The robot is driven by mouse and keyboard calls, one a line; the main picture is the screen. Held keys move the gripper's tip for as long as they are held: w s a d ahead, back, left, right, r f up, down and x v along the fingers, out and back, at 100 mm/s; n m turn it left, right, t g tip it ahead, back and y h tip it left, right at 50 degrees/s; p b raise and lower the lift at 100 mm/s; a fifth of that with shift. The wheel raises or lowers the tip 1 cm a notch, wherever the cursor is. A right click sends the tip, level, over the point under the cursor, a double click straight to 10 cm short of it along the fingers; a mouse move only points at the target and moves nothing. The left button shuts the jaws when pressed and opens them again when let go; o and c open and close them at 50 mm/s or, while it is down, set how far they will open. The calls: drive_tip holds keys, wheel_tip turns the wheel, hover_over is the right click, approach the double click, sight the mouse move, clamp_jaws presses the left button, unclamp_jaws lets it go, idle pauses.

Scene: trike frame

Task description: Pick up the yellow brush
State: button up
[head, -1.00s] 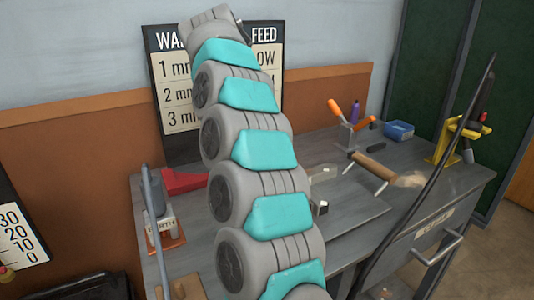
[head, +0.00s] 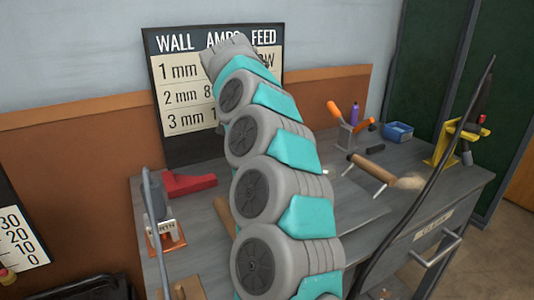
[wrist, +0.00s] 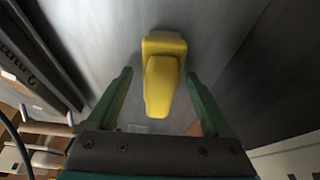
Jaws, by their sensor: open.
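A yellow block-like thing (wrist: 164,80), which I take for the yellow brush, shows in the wrist view over a grey surface. No bristles can be made out. My gripper (wrist: 159,75) is open, with one green finger to the left of the yellow thing and one to the right. Gaps show on both sides, and I see no contact. In the head view my arm hides the gripper and the yellow thing.
A chart board (head: 175,70) leans at the back. A dark curved cable crosses the right side.

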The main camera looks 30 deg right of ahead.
clamp_jaws()
idle(0.8)
